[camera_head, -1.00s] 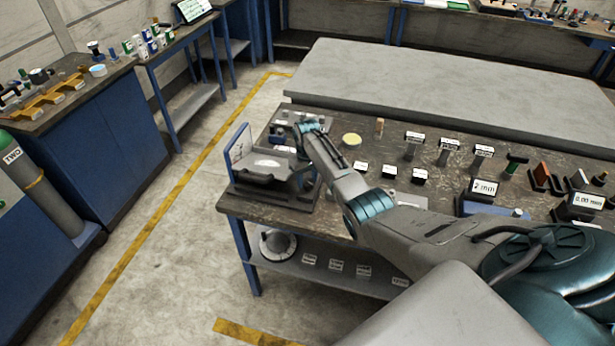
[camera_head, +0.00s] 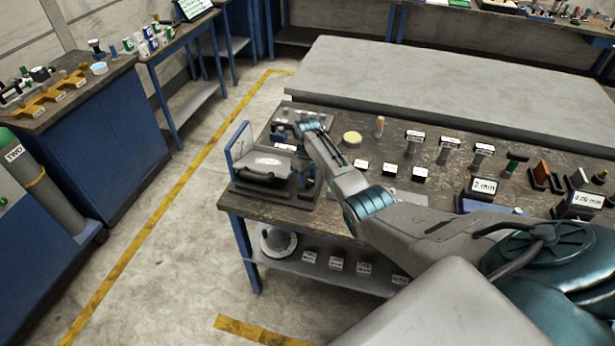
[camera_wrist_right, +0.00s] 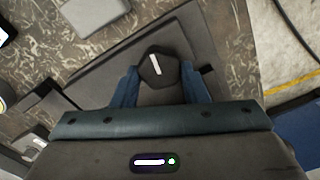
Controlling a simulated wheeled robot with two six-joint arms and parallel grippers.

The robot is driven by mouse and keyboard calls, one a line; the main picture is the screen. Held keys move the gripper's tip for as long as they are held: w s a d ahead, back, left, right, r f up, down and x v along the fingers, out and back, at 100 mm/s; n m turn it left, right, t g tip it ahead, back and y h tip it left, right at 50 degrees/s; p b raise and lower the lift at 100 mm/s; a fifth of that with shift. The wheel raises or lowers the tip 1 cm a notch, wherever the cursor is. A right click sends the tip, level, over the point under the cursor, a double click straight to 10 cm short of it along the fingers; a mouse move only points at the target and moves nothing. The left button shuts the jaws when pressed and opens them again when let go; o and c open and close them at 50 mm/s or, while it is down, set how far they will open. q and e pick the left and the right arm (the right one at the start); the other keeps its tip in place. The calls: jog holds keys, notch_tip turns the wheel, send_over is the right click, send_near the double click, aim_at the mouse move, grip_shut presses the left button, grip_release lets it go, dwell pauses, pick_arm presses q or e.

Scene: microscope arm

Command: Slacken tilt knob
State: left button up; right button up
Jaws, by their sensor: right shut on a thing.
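The tilt knob (camera_wrist_right: 158,70) is a dark, many-sided knob with a white line on its face, seen in the right wrist view. The line runs nearly up and down, slightly slanted. My right gripper (camera_wrist_right: 160,85) has its two blue fingers on either side of the knob and is shut on it. In the head view my right gripper (camera_head: 306,160) reaches down beside the grey device (camera_head: 266,166) at the table's left end. The knob is hidden there by my arm and the device. My left gripper is not in view.
The device has an upright blue-edged frame (camera_head: 238,145) on its left. Labelled blocks (camera_head: 390,168) and posts (camera_head: 446,150) stand to the right on the brown table (camera_head: 335,205). A yellow disc (camera_head: 352,138) lies behind. Open floor lies left of the table.

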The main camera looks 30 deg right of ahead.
aim_at(307, 179)
jog(key=shift+w+r, duration=0.1)
jog(key=o, duration=1)
notch_tip(307, 179, up, 11)
jog(key=b, duration=0.2)
jog(key=shift+b, duration=0.35)
